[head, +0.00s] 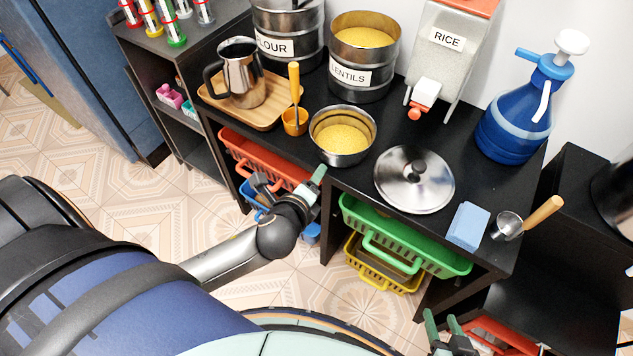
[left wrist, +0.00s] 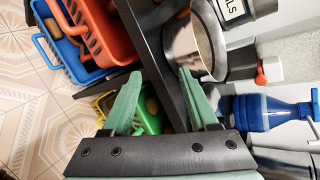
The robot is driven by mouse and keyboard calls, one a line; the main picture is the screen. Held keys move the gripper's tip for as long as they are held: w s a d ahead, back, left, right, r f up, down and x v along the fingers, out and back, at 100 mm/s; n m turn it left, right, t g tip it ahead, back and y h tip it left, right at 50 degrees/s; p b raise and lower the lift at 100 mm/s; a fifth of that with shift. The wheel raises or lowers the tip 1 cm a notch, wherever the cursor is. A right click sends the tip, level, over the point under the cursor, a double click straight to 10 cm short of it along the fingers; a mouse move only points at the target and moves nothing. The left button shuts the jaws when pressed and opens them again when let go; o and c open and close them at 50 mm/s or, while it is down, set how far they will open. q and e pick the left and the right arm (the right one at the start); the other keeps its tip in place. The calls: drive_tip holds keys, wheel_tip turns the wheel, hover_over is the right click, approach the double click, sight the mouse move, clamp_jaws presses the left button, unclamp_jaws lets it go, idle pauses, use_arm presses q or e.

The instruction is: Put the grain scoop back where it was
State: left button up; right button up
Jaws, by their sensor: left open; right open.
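Two scoop-like things show in the head view, and I cannot tell which is the grain scoop. A small orange cup with an upright yellow-orange handle (head: 294,121) stands between the wooden board and the steel bowl. A metal scoop with a wooden handle (head: 507,226) lies at the counter's right front. The steel bowl (head: 343,158) holds yellow grain. My left gripper (head: 297,184) is open and empty at the counter's front edge, just below the bowl; its fingers also show in the left wrist view (left wrist: 160,88). My right gripper (head: 442,322) is open and empty, low at the bottom edge.
The black counter (head: 330,185) holds a steel lid (head: 414,179), a lentils canister (head: 362,75), a flour canister (head: 290,20), a rice dispenser (head: 447,50), a blue bottle (head: 515,125), a blue sponge (head: 467,226) and a jug (head: 240,75) on a board. Baskets sit below.

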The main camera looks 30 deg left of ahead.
use_arm(q)
drive_tip(key=s+d+f+n+g+h, duration=0.2)
drive_tip(key=s+d+f+n+h, duration=0.3)
drive_tip(key=n, duration=1.3)
drive_tip(key=s+d+f, duration=0.2)
drive_tip(key=s+f, duration=0.2)
drive_tip(key=s, duration=0.2)
drive_tip(key=shift+s+d+f+n+g+h, duration=0.15)
drive_tip(key=shift+d+f+n+g+h, duration=0.15)
drive_tip(key=shift+d+f+n, duration=0.1)
